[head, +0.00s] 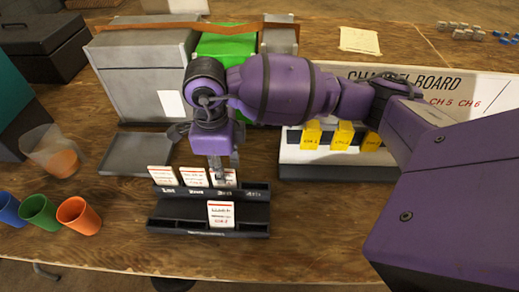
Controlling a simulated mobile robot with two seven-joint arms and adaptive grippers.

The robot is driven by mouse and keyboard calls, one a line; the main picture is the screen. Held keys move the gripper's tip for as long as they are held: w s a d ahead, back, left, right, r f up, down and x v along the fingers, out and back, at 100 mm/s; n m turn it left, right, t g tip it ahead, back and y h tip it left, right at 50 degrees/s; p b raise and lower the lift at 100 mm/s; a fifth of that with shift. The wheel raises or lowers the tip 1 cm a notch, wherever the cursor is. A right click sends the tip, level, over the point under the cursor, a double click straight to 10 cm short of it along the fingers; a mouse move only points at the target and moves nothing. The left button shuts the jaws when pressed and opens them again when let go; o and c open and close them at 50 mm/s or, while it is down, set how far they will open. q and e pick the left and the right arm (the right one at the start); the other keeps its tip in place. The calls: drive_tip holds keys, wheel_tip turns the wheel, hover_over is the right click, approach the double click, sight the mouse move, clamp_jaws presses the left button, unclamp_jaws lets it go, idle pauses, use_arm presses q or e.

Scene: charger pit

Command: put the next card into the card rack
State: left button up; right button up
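The black card rack (169,208) stands on the wooden table, its slots marked 1st to 4th. White cards with red print stand at the 1st (162,176) and 2nd (194,177) marks. Another card (231,178) is upright at the 3rd mark, partly hidden by my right gripper (220,176). The 4th place shows no card. One more card (221,214) stands in the rack's lower front part, below the 3rd mark. My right gripper points down at the 3rd card; whether its fingers are closed on it is unclear. My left gripper is out of view.
Blue (10,209), green (39,211) and orange (79,215) cups stand left, near a clear cup (52,152). A grey tray (137,154) and grey box (140,72) lie behind. A channel board (340,167) with yellow blocks stands right. Table front is clear.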

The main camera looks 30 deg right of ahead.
wheel_tip(320, 180, up, 12)
idle(0.4)
idle(0.5)
